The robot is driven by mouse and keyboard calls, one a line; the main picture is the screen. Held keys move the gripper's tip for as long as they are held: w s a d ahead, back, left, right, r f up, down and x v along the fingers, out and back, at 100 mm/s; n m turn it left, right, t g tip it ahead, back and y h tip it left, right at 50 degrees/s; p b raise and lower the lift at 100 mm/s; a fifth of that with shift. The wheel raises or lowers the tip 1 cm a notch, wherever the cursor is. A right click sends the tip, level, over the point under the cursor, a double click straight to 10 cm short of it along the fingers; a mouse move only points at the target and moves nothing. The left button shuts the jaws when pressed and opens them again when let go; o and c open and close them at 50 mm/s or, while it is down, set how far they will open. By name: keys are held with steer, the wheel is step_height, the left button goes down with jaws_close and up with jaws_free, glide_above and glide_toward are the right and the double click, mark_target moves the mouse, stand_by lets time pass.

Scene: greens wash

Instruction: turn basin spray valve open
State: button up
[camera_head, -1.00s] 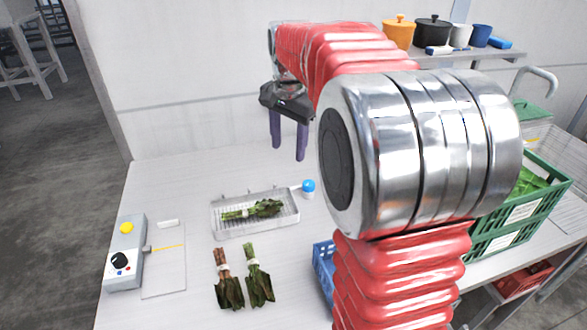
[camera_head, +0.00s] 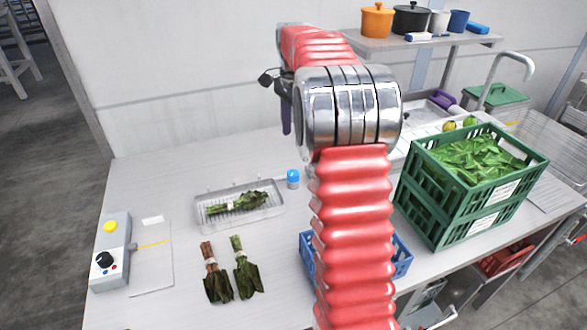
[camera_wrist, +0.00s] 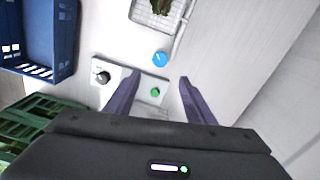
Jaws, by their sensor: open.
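A blue knob on a white body (camera_head: 293,178) stands on the table just right of a shallow metal basin (camera_head: 268,212) with a wire rack and a bundle of greens. I take this knob as the spray valve; no label is readable. In the wrist view the blue knob (camera_wrist: 160,59) shows a pale mark on its face, just beyond the fingertips. My gripper (camera_wrist: 160,77) is open and empty, pointing down, apart from the knob. In the head view my gripper (camera_head: 286,128) is mostly hidden behind my arm.
A box with a black knob (camera_wrist: 102,77) and green button (camera_wrist: 155,92) lies below the fingers. A blue crate (camera_head: 402,258) and green crates (camera_head: 432,198) stand right. A control box (camera_head: 110,250) and two bundles (camera_head: 228,270) are left and in front.

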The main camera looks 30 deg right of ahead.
mark_target(293, 173)
step_height(293, 173, down, 14)
steer(key=shift+r, duration=0.15)
stand_by(0.6)
steer(key=shift+c, duration=0.7)
steer(key=c, duration=0.9)
